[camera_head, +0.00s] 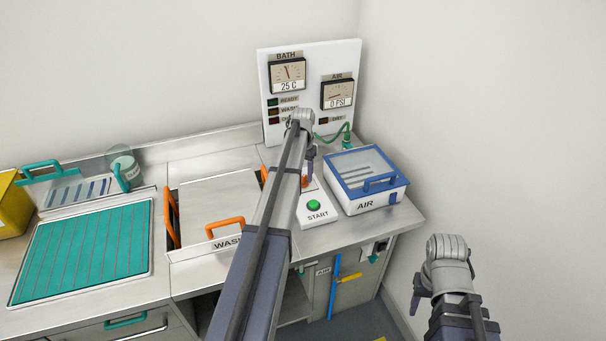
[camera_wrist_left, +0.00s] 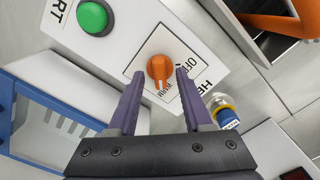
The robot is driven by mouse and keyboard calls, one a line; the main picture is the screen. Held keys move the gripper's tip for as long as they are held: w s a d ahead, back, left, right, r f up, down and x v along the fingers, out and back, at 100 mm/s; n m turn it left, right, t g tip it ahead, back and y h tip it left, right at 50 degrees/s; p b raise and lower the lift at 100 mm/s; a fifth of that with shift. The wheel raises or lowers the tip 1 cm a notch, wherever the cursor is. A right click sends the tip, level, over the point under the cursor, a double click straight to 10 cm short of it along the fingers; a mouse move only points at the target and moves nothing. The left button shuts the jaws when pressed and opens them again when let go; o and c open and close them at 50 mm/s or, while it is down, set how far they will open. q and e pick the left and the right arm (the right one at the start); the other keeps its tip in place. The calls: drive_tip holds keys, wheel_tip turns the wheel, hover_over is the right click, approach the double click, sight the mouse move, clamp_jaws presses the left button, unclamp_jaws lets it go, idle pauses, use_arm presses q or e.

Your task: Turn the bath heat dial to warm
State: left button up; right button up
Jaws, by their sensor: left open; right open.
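The orange heat dial (camera_wrist_left: 159,67) sits on a white panel (camera_wrist_left: 140,40) in the left wrist view, with OFF printed to its upper right and WARM below it. Its white pointer mark points down toward WARM. My left gripper (camera_wrist_left: 160,76) is open, one purple finger on each side of the dial; I cannot tell whether they touch it. In the head view my left gripper (camera_head: 309,170) is over the panel beside the START button, and my arm hides most of the dial. My right gripper (camera_head: 416,303) is open and empty at the lower right.
The green START button (camera_head: 314,205) is close to the dial. The blue-framed AIR box (camera_head: 367,180) stands to the right, and the lidded WASH basin (camera_head: 215,205) with orange handles to the left. The BATH gauge (camera_head: 288,75) behind reads 25 C.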

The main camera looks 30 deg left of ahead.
sight(303, 177)
use_arm(q)
wheel_tip(303, 177, up, 7)
drive_tip(key=p, duration=0.6)
drive_tip(key=shift+r+p, duration=0.15)
drive_tip(key=shift+p, duration=0.2)
